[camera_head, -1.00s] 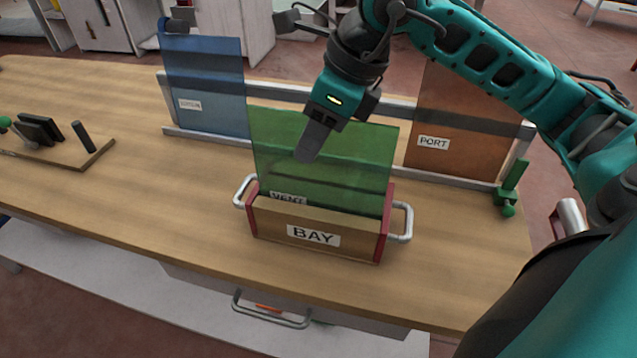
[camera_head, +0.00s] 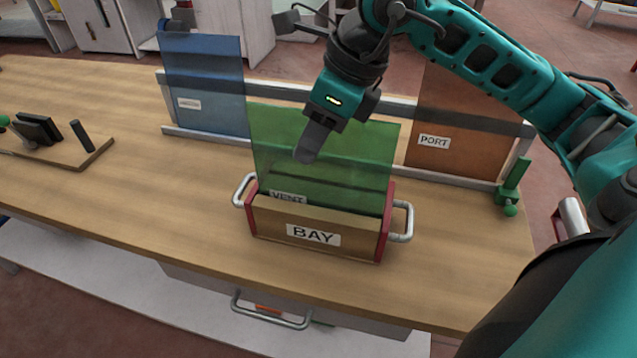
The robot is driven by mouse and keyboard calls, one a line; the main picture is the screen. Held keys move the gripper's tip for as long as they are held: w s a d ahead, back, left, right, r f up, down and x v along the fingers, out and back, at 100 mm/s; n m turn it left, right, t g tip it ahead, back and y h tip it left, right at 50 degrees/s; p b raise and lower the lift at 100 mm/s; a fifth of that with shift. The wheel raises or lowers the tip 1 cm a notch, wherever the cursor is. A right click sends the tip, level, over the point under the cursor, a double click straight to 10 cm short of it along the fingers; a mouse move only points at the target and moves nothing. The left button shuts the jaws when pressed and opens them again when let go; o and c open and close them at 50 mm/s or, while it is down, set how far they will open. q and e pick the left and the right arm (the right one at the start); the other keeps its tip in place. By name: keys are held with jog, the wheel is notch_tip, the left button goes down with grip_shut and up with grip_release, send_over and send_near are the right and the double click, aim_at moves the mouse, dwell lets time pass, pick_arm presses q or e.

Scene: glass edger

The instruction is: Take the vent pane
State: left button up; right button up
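The vent pane (camera_head: 350,155) is a clear green sheet with a VENT label (camera_head: 288,197) low on its face. It stands upright with its lower part hidden inside the wooden box marked BAY (camera_head: 270,225). My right gripper (camera_head: 312,143) comes down from above onto the pane's upper middle. One grey finger lies over the pane's near face; the far finger is hidden. The gripper appears shut on the pane, which rises with it. My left gripper is not in view.
A blue pane (camera_head: 205,75) and an orange pane marked PORT (camera_head: 465,110) stand in a metal rack (camera_head: 205,138) behind. A green clamp (camera_head: 512,187) is at right, a wooden board with dark tools (camera_head: 75,157) at left. The bench front left is clear.

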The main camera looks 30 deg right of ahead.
grip_shut()
dwell(1.4)
